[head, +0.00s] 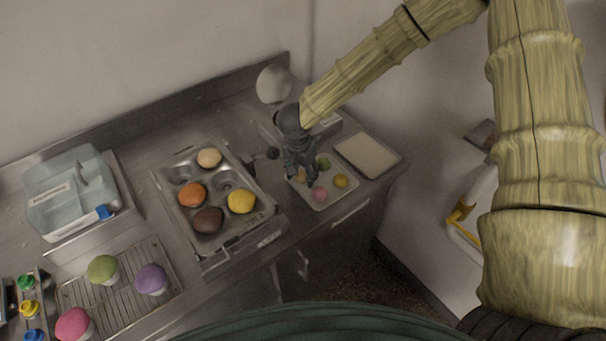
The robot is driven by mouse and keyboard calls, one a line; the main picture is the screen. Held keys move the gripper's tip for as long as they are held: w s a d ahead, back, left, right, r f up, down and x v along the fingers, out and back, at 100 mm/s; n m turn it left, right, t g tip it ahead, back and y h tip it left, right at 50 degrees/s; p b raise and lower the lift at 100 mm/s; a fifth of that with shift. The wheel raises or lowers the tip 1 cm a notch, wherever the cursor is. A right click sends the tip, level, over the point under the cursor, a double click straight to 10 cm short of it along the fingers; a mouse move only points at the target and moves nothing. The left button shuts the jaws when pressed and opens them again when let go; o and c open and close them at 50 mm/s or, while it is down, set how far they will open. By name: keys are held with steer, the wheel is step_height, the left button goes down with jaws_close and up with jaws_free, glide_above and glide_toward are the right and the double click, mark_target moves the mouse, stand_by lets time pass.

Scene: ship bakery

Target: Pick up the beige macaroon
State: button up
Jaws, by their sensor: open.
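A small light tray (332,202) stands near the counter's front edge, right of centre in the head view. It holds several small round macaroons: a pink one (319,194), a yellow one (341,182) and a green one (324,163). A beige-to-yellowish one (301,175) shows at the tray's left, partly hidden by my gripper; its exact shade is hard to tell. My gripper (303,177) is open and points down over the left part of this tray, close to that macaroon. Whether it touches anything is not clear.
Left of my gripper is a metal muffin tin (215,245) with beige, orange, brown and yellow cakes. A pale rectangular tray (367,155) lies to the right, near the counter's end. A wire rack (120,295) with cakes and a clear bin (70,190) are farther left.

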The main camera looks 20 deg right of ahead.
mark_target(304, 172)
steer(key=c, duration=0.5)
steer(key=shift+r+b, duration=0.75)
steer(key=shift+r, duration=0.6)
steer(key=shift+s+r, duration=0.2)
steer(key=shift+r, duration=0.1)
steer(key=s+b, duration=0.1)
steer(key=s, duration=0.4)
steer(key=s+a+r+b, duration=0.1)
steer(key=s+b, duration=0.1)
steer(key=s, duration=0.3)
steer(key=s+a+b, duration=0.1)
steer(key=s, duration=0.4)
steer(key=shift+s+a+r+b, duration=0.1)
steer(key=shift+s+r+b, duration=0.15)
steer(key=shift+r+b, duration=0.15)
